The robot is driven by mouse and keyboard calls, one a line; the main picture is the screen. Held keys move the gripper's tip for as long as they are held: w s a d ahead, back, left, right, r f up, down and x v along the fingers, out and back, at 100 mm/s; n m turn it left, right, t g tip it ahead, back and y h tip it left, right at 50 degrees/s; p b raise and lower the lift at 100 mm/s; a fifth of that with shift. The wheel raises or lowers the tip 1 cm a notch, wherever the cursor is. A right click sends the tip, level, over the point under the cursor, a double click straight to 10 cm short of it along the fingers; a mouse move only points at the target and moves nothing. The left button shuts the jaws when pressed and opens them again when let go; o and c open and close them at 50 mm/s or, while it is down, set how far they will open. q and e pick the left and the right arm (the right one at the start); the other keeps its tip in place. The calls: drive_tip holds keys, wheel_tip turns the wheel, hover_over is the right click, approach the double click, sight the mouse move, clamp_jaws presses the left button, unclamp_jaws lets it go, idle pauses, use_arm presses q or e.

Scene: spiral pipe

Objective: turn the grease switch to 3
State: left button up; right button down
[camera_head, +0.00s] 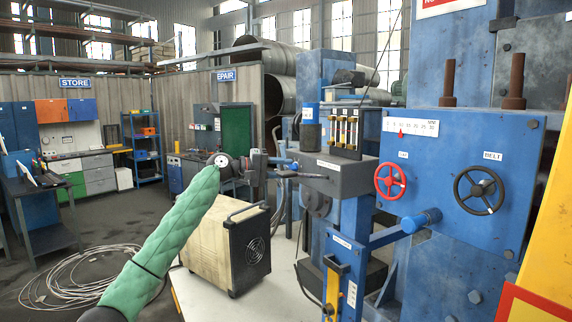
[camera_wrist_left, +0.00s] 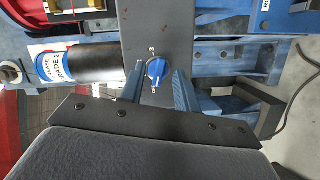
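A blue rotary knob (camera_wrist_left: 156,68) with a white pointer line sits on the face of a dark grey box (camera_wrist_left: 150,25), with tiny marks around it that I cannot read. It looks like the grease switch. My left gripper (camera_wrist_left: 157,77) is open, with one blue finger on each side of the knob; I cannot tell whether either finger touches it. In the head view the left gripper (camera_head: 287,169) is at the left end of the grey box (camera_head: 345,178), and the knob is not clearly visible there. My right gripper is not in view.
A dark cylinder (camera_wrist_left: 95,64) labelled "GRADE 2" stands beside the knob. A red handwheel (camera_head: 390,181) and black handwheel (camera_head: 479,190) are on the blue machine to the right. A beige cased unit (camera_head: 222,250) stands below my arm.

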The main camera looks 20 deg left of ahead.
use_arm(q)
drive_tip(key=shift+w+d, duration=0.25)
drive_tip(key=shift+d, duration=0.2)
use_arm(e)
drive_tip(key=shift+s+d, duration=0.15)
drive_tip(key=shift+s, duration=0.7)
use_arm(q)
drive_tip(key=shift+f, duration=0.1)
drive_tip(key=c, duration=0.6)
drive_tip(key=shift+c, duration=0.2)
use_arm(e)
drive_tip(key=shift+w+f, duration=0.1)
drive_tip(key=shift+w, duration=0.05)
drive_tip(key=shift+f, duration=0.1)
